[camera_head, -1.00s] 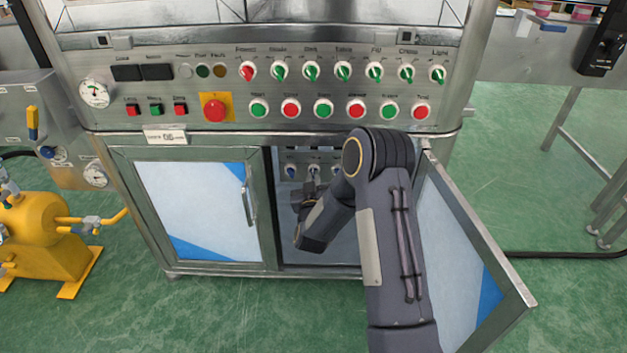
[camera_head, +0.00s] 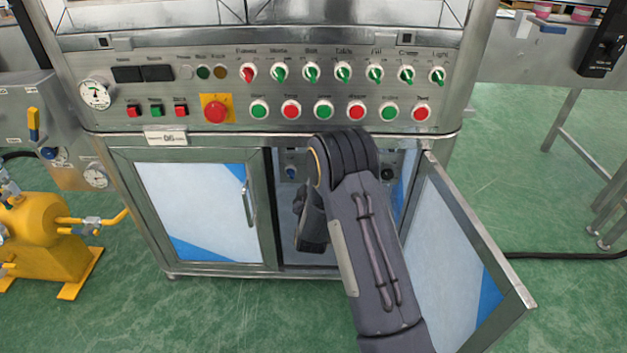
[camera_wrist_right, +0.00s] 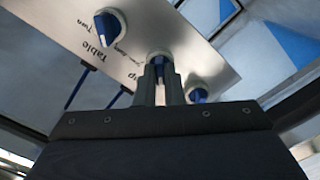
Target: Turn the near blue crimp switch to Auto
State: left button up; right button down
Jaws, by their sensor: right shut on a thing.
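Inside the open cabinet is a metal panel (camera_wrist_right: 140,45) with several blue switches. In the right wrist view, my right gripper (camera_wrist_right: 160,75) is shut on the middle blue switch (camera_wrist_right: 159,58). Its label is partly hidden and ends in "mp", which fits the crimp switch. The fingers cover most of it, so its exact setting cannot be read. Another blue switch (camera_wrist_right: 110,24), labelled "Table", is at upper left, and a third (camera_wrist_right: 198,95) is just right of the fingers. My left gripper is not in view.
The cabinet's right door (camera_head: 462,250) stands open beside my arm; the left door (camera_head: 200,210) is shut. A control panel with knobs and buttons, including a red emergency button (camera_head: 214,108), is above the opening. A yellow pump (camera_head: 40,235) stands at left.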

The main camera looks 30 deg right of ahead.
jog(key=shift+f, duration=0.15)
jog(key=c, duration=1.5)
grip_release()
jog(key=shift+c, duration=0.2)
jog(key=shift+s, duration=0.15)
jog(key=p+v, duration=0.1)
jog(key=v, duration=0.6)
jog(key=shift+s+a+p, duration=0.25)
jog(key=shift+p, duration=0.1)
